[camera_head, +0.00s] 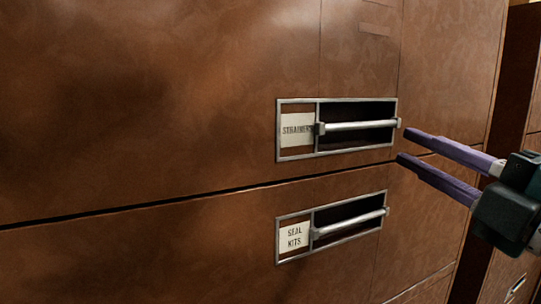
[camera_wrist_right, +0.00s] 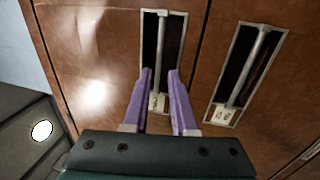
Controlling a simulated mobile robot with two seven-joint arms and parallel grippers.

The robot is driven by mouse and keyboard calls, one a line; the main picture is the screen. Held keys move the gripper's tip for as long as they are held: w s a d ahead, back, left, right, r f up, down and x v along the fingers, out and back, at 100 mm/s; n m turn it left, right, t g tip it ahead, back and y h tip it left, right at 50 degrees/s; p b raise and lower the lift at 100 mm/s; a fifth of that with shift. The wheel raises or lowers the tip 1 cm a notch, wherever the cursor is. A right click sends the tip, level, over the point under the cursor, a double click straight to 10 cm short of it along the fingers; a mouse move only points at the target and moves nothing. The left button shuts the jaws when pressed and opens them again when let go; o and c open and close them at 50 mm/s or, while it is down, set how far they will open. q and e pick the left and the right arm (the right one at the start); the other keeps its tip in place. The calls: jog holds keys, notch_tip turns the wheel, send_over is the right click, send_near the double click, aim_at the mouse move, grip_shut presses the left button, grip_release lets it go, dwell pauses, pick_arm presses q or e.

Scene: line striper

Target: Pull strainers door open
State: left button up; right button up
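The strainers door is a brown panel (camera_head: 200,100) with a metal-framed recess, a white "STRAINERS" label (camera_head: 296,129) at its left, and a horizontal silver bar handle (camera_head: 358,126). My right gripper (camera_head: 402,145) is open and empty, just right of the handle's right end, with its purple fingers one above the other. In the right wrist view the strainers handle (camera_wrist_right: 161,45) appears between and beyond the two fingertips of that gripper (camera_wrist_right: 160,71). I see no finger closed on the bar; the exact depth gap is unclear. The door looks shut. My left gripper is not in view.
Just below is another brown panel with a "SEAL KITS" label (camera_head: 293,236) and a similar bar handle (camera_head: 350,223), which also shows at the right of the wrist view (camera_wrist_right: 243,62). A dark seam separates the two panels. More brown cabinet fronts stand at the right edge.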

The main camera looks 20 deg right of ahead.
aim_at(365, 127)
jog(key=p+x, duration=0.1)
jog(key=x, duration=0.3)
jog(key=p+x, duration=0.2)
jog(key=x, duration=0.2)
jog(key=shift+w+a+r, duration=0.25)
jog(key=shift+w+p, duration=0.3)
jog(key=shift+w, duration=0.2)
grip_shut()
dwell(0.7)
